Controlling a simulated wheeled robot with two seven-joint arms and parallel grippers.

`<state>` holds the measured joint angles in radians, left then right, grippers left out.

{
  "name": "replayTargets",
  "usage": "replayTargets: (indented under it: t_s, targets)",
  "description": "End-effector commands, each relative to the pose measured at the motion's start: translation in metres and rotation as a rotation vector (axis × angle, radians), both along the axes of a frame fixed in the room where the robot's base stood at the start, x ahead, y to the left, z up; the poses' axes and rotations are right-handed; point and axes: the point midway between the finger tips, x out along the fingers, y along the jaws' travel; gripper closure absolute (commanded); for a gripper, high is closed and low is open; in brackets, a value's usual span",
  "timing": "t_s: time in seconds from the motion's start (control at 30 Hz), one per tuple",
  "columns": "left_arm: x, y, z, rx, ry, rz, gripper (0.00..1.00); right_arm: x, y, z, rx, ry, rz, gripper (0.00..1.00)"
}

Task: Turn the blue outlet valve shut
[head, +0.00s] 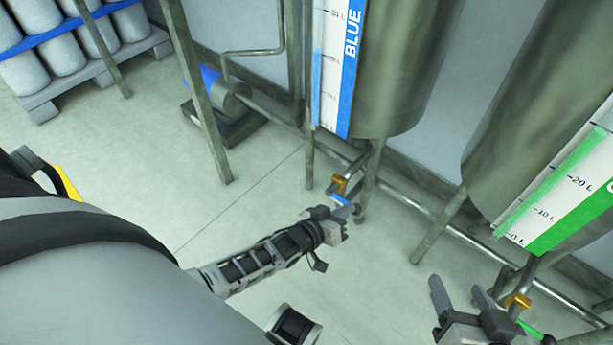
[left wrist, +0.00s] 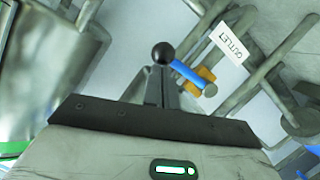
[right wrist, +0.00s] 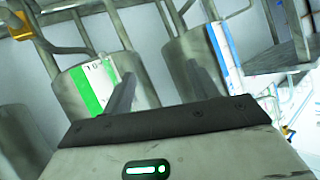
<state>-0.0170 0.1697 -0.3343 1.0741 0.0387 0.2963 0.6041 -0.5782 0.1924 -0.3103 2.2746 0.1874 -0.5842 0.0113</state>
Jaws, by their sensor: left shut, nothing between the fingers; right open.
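The blue outlet valve has a blue lever (head: 340,199) and a brass body (head: 338,184) on the pipe under the tank marked BLUE. In the left wrist view the blue lever (left wrist: 188,74) runs from the brass body towards a black ball, beside an OUTLET label (left wrist: 231,44). My left gripper (head: 347,212) is shut and empty, close to the lever. Its closed fingers (left wrist: 160,76) appear just below the black ball (left wrist: 163,53); I cannot tell whether they touch. My right gripper (head: 462,288) is open and empty, near the green-handled valve.
The green-marked tank (head: 550,120) stands at the right, with its brass valve (head: 517,301) and green lever (head: 530,329) below. Tank legs (head: 440,225) and a low pipe (head: 405,199) surround the valves. A pump (head: 228,108) sits behind left.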

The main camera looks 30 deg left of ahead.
Motion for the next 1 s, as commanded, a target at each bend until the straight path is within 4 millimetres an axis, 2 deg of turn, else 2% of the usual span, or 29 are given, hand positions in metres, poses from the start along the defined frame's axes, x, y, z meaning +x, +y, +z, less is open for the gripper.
replayTargets:
  t_s: [0.17, 0.7, 0.83, 0.9, 1.0]
  targets:
    - [0.001, -0.005, -0.002, -0.002, -0.002, -0.006, 1.00, 0.001, 0.001, 0.006, 0.007, -0.018, 0.002, 0.41]
    - [0.001, -0.005, -0.001, -0.003, 0.000, -0.008, 1.00, -0.001, 0.001, 0.004, 0.002, -0.009, 0.006, 0.41]
    - [-0.002, -0.001, 0.011, -0.002, 0.001, -0.009, 1.00, -0.004, 0.000, 0.009, -0.010, 0.015, 0.010, 0.41]
    - [-0.005, 0.002, 0.021, -0.002, 0.001, -0.009, 1.00, -0.005, -0.004, -0.004, -0.038, 0.085, 0.003, 0.41]
    - [-0.010, 0.009, 0.040, -0.001, 0.000, -0.011, 1.00, -0.008, -0.010, -0.012, -0.070, 0.170, -0.004, 0.41]
